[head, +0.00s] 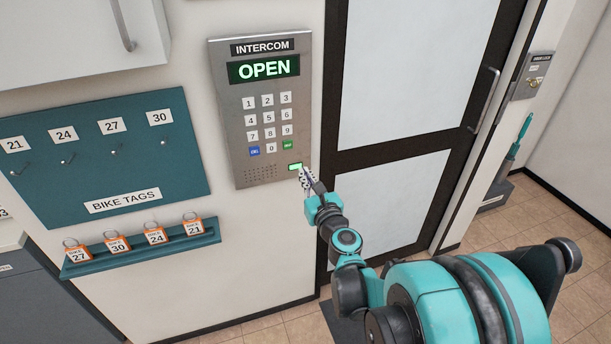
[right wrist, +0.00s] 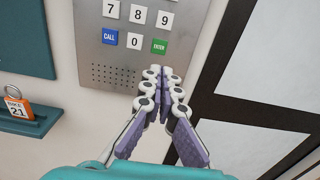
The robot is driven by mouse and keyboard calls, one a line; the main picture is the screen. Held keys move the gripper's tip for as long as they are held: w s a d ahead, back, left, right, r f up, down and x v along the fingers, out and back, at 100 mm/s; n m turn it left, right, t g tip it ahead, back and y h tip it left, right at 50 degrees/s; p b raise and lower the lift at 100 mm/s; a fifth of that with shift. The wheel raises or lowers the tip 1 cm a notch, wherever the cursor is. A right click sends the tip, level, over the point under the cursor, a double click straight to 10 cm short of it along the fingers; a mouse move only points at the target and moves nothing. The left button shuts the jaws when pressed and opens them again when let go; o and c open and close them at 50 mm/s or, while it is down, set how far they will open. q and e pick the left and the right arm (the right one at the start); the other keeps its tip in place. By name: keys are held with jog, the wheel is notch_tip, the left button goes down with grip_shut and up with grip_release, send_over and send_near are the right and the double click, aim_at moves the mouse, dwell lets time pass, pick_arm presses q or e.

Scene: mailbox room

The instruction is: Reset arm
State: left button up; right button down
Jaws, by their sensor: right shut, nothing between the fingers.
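My right gripper (head: 308,180) is at the lower right corner of the intercom panel (head: 236,130), beside a small green-lit button (head: 295,167). In the right wrist view, the fingers of my right gripper (right wrist: 163,85) are shut together and empty, in front of the panel's lower edge. I cannot tell whether the tips touch the panel. The intercom display (head: 264,68) glows green and reads OPEN. In the right wrist view, the fingers hide the small lit button. My left gripper is not in view.
A framed glass door (head: 400,70) with a handle (head: 485,100) stands right of the panel. To the left are a teal BIKE TAGS board (head: 100,150) with hooks and a ledge (head: 140,250) holding several orange tags. A white cabinet (head: 60,40) hangs above.

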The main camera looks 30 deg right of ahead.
dwell(0.3)
jog(key=s+a+f+n+g+y, duration=0.2)
jog(key=s+a+n+y, duration=0.15)
jog(key=a+n, duration=0.7)
jog(key=s+a+f+n+g+y, duration=0.1)
jog(key=s+a+n+g+y, duration=0.2)
jog(key=a+n, duration=0.75)
jog(key=s+d+f+n+g+h, duration=0.2)
jog(key=s+f+n+g, duration=0.3)
jog(key=s+n, duration=0.7)
notch_tip(320, 180, down, 2)
jog(key=n, duration=0.5)
jog(key=shift+s+f+n+g, duration=0.15)
jog(key=shift+s+n+g, duration=0.15)
jog(key=shift+s, duration=0.1)
jog(key=shift+d+h, duration=0.15)
jog(key=shift+h, duration=0.1)
